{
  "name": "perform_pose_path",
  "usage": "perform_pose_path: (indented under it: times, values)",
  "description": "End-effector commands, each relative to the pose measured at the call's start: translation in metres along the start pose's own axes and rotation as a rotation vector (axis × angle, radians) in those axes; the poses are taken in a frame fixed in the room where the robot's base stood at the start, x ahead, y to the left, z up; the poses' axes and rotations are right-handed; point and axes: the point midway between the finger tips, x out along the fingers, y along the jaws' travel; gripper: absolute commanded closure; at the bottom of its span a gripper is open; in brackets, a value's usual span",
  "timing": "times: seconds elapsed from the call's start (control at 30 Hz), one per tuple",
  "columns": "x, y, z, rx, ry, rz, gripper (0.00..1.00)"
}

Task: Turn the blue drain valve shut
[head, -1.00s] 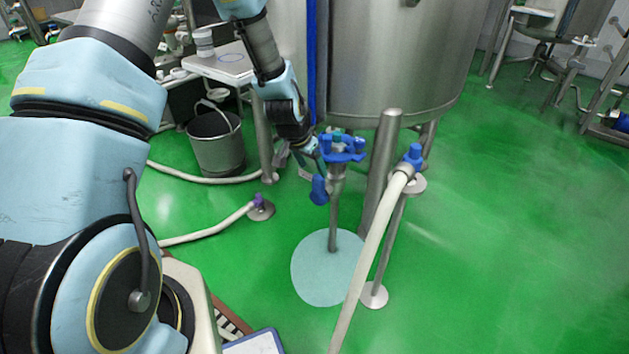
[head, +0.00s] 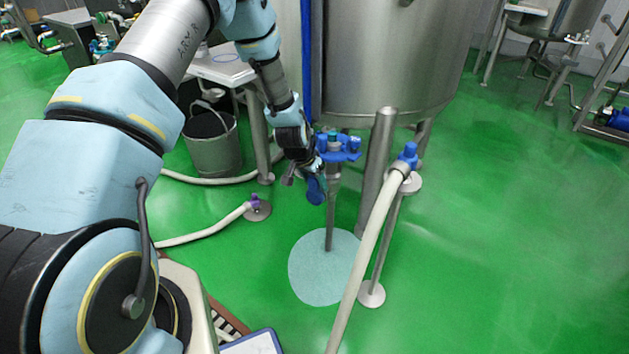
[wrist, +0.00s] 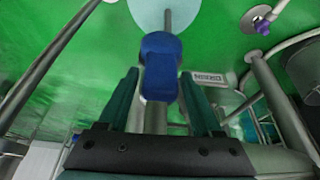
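The blue drain valve handle (head: 316,189) hangs at the left side of the pipe under the tank. In the wrist view the blue handle (wrist: 160,72) stands in the middle, with a grey pipe below it. My gripper (wrist: 159,74) has its two teal fingers spread, one on each side of the handle. The fingertips are close to the handle's sides; whether they touch it is unclear. In the head view my gripper (head: 306,174) is at the handle, and its fingers are partly hidden. A DRAIN label (wrist: 208,77) shows beside the right finger.
The steel tank (head: 385,60) and its leg (head: 378,170) stand just behind the valve. A blue fitting (head: 408,155) with a white hose (head: 370,250) is to the right. A bucket (head: 213,145) stands left. Green floor is clear at right.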

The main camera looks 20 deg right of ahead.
Motion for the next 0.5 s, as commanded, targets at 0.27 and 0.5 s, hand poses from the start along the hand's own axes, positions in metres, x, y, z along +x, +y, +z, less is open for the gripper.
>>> perform_pose_path:
  times: [0.27,0.5]
  values:
    - [-0.0002,0.0,0.0001,0.0,0.0,0.0,0.66]
    - [-0.0003,0.0,0.0001,0.0,0.0,0.0,0.93]
